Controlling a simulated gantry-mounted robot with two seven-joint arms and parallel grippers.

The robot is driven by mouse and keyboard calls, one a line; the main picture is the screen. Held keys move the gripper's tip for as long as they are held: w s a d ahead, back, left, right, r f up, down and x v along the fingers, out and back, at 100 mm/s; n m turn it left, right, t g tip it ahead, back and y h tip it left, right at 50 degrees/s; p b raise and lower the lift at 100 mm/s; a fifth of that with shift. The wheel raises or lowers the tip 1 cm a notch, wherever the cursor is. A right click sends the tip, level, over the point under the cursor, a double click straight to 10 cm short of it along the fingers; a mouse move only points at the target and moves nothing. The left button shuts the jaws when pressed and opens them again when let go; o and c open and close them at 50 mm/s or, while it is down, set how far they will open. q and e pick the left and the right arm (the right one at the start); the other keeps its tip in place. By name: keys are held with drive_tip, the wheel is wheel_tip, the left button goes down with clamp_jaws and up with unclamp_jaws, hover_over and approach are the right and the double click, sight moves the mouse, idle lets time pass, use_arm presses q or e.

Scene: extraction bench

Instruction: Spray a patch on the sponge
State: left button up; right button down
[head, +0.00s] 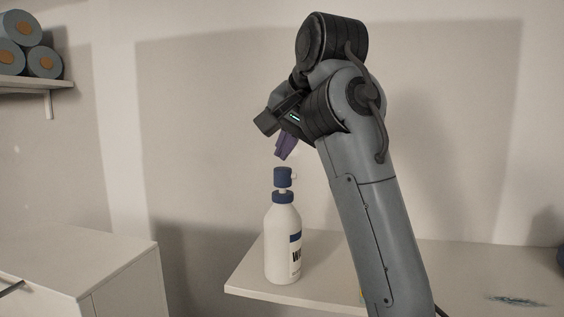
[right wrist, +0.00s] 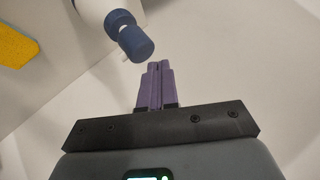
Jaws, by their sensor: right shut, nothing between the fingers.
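A white spray bottle (head: 283,245) with a blue pump head (head: 283,177) stands upright near the left end of the bench shelf. The pump head also shows in the right wrist view (right wrist: 132,38), just beyond my fingertips. My right gripper (head: 281,157) has purple fingers and is above the bottle, apart from it. In the right wrist view its fingers (right wrist: 157,66) are together with nothing between them. A yellow sponge (right wrist: 15,42) shows at the left edge of the right wrist view; in the head view my right arm hides nearly all of it. My left gripper is not in view.
The white shelf (head: 245,283) carries the bottle. A white cabinet (head: 120,265) stands at the lower left, with a gap between it and the shelf. Blue rolls (head: 45,62) lie on a wall shelf at the upper left. A bluish smear-like patch (head: 518,301) lies at the right.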

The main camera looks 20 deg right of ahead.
sight(285, 169)
drive_tip(key=shift+r, duration=0.35)
wheel_tip(285, 169, up, 6)
drive_tip(key=p, duration=0.5)
drive_tip(key=shift+f+p, duration=0.1)
drive_tip(key=shift+p, duration=0.2)
idle(1.6)
idle(0.7)
